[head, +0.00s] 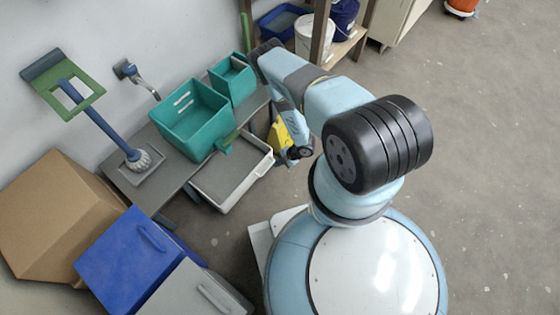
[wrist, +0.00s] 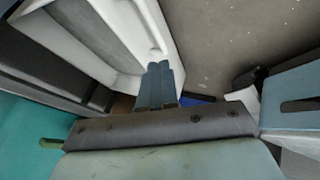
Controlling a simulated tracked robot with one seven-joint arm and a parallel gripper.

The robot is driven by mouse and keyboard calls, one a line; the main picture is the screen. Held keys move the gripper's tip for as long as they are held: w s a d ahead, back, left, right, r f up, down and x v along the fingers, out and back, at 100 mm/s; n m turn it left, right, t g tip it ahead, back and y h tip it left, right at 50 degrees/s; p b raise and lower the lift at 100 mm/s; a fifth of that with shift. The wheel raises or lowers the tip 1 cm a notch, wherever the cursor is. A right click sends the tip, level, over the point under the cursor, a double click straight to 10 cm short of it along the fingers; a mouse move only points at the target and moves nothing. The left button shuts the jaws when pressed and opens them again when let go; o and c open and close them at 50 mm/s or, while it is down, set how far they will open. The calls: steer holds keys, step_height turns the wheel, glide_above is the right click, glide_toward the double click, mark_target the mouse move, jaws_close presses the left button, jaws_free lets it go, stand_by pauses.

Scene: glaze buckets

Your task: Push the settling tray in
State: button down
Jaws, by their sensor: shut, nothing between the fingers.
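The settling tray (head: 249,184) is a shallow white tray with a grey inside, sticking out from under the grey bench in the head view. In the wrist view the tray (wrist: 155,22) fills the upper left, with its pale rim running down to my fingers. My gripper (wrist: 160,72) is shut and empty, its blue fingers side by side and their tips close to the rim. I cannot tell whether they touch it. In the head view my wrist hangs at the right of the tray, and the fingers are hard to make out.
A cardboard box (head: 50,215) and a blue box (head: 125,255) stand left.

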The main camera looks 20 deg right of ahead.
mark_target(259, 167)
steer(key=x, duration=0.6)
steer(key=shift+a+f, duration=0.1)
steer(key=shift+w+a+r, duration=0.1)
steer(key=shift+w+a, duration=0.2)
steer(key=shift+w, duration=0.25)
steer(key=shift+w+a+r, duration=0.1)
steer(key=shift+w+a, duration=0.2)
steer(key=shift+w, duration=0.2)
steer(key=shift+w+a, duration=0.35)
steer(key=shift+w, duration=0.2)
steer(key=shift+a, duration=0.15)
